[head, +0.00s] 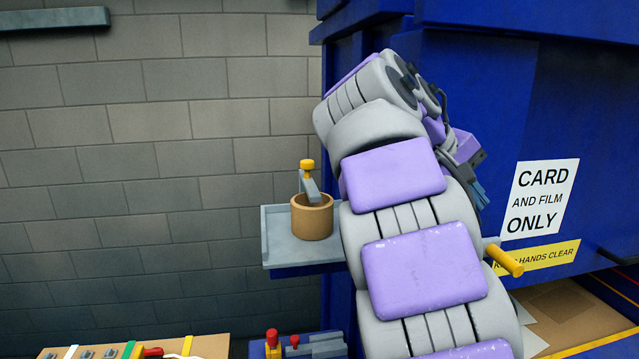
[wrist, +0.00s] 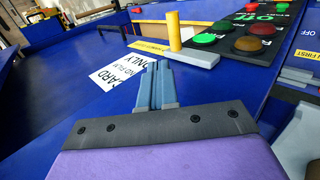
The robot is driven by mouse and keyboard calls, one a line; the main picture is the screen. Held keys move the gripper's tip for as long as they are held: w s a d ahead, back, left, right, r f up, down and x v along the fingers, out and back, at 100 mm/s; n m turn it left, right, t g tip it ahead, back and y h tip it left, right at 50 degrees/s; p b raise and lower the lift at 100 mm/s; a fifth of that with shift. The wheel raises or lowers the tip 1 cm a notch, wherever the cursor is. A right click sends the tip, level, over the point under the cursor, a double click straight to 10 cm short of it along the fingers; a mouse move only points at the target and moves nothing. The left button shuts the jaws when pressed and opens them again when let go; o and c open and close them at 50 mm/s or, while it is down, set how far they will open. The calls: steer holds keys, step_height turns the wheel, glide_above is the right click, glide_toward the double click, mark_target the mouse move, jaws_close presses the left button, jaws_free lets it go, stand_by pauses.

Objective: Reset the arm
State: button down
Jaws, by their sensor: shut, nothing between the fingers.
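My gripper (head: 481,194) is at the end of my folded grey and purple arm, in front of the blue machine (head: 480,100). Most of the gripper is hidden behind the arm in the head view. In the wrist view its two blue-grey fingers (wrist: 156,86) lie together with nothing between them. They point toward the blue panel with the white "CARD AND FILM ONLY" sign (wrist: 120,72). The fingers appear apart from the yellow handle (wrist: 174,32), which stands beyond them and to the right.
A grey shelf (head: 278,244) carries a brown cylinder with a yellow-topped lever (head: 312,215). The sign (head: 541,198) hangs above an opening with cardboard (head: 570,305). A control panel (wrist: 255,38) has red and green buttons. A board with cables (head: 205,347) lies at lower left.

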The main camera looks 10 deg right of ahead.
steer(key=s+a+f+y+b, duration=0.3)
steer(key=s+a+f+b, duration=0.3)
steer(key=f, duration=1.3)
steer(key=s+a+f+g+y+b, duration=0.1)
steer(key=s+a+f+y+b, duration=0.2)
steer(key=f, duration=1.6)
steer(key=s+a+f+g+y+b, duration=0.1)
steer(key=s+a+f+y+b, duration=0.2)
steer(key=s+a+f+b, duration=0.6)
steer(key=s+f+b, duration=0.6)
steer(key=s+f, duration=0.5)
steer(key=shift+s+a, duration=0.2)
steer(key=shift+a, duration=0.05)
